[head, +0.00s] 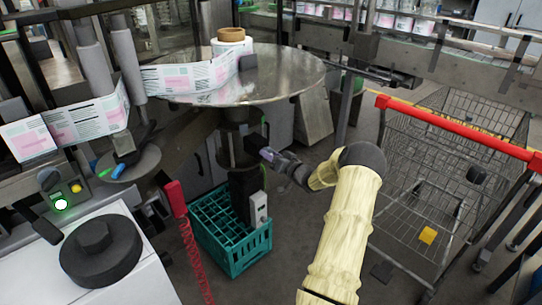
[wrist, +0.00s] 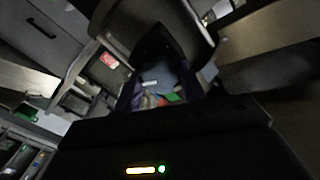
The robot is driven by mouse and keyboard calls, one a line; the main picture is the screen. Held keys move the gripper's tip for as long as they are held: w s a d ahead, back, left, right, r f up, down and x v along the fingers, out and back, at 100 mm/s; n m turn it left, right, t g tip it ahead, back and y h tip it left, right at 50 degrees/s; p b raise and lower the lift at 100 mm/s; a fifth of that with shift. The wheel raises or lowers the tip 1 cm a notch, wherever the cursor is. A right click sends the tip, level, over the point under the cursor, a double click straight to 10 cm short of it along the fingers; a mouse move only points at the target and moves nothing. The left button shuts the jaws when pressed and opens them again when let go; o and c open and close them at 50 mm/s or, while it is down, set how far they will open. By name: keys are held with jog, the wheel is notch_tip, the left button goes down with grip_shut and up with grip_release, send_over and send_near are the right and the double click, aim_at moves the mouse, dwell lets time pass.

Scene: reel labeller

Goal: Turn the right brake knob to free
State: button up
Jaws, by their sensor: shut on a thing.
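The round metal reel table (head: 290,85) stands on a dark hub and post (head: 238,125) in the head view. My gripper (head: 262,150) reaches in from the right, at the post below the table. It is shut on a small dark part at the post, which fits the right brake knob; the fingers hide most of it and its setting cannot be read. In the wrist view my gripper (wrist: 162,75) shows dark and close up. The picture there is too dark to make out the knob.
A green crate (head: 230,245) stands on the floor below the post. A wire trolley with a red handle (head: 460,128) stands at the right. A red coiled cord (head: 192,250) hangs left of the crate.

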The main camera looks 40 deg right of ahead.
jog(key=shift+d+f+n, duration=0.1)
jog(key=shift+n, duration=0.3)
jog(key=n+b, duration=0.2)
jog(key=shift+n, duration=0.4)
jog(key=shift+f+n+b, duration=0.1)
jog(key=shift+n+b, duration=9.45)
jog(key=shift+n, duration=0.45)
jog(key=o, duration=1)
jog(key=shift+c, duration=0.2)
jog(key=shift+s, duration=0.15)
